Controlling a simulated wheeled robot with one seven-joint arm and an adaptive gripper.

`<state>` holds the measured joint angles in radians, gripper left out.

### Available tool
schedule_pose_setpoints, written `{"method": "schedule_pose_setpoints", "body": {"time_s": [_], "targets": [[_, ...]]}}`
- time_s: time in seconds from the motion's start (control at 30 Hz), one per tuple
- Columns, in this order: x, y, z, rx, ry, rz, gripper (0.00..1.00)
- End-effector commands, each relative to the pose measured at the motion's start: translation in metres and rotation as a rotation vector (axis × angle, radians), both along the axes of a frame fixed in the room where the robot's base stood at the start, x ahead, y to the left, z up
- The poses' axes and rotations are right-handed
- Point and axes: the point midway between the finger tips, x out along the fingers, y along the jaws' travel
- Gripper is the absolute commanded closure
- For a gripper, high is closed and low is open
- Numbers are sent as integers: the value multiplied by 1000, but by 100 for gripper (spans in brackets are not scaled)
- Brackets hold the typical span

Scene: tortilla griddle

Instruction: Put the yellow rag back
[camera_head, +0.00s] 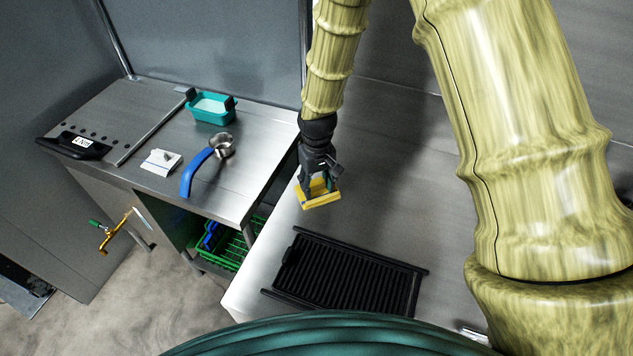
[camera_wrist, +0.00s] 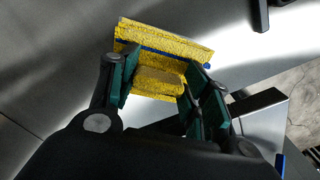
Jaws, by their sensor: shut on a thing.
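The yellow rag (camera_head: 317,198) is a folded yellow cloth with a thin blue stripe. It sits between the fingers of my gripper (camera_head: 320,183), over the right metal counter, behind the black ribbed griddle plate (camera_head: 345,275). In the wrist view the rag (camera_wrist: 165,45) spreads out beyond the green-padded fingers of my gripper (camera_wrist: 158,85), with a fold of it pinched between them. I cannot tell whether the rag touches the counter.
The left counter (camera_head: 255,135) holds a teal tub (camera_head: 211,109), a blue-handled metal ladle (camera_head: 197,172) and a small white item (camera_head: 160,162). A green rack (camera_head: 232,250) stands below on a shelf. Bare metal counter (camera_head: 400,170) lies right of my gripper.

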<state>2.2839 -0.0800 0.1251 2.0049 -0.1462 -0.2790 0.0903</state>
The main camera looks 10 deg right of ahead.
Motion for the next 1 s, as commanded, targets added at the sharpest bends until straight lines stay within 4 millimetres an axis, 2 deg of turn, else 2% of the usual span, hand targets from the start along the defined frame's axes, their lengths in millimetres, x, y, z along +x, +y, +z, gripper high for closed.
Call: {"method": "schedule_pose_setpoints", "body": {"time_s": [0.2, 0.23, 0.33, 0.77, 1.0], "targets": [[0, 0, -3, 0, 0, 0, 83], [0, 0, -3, 0, 0, 0, 50], [0, 0, -2, 0, 0, 0, 32], [0, 0, 1, 0, 0, -1, 31], [1, -1, 20, 1, -3, -1, 31]]}}
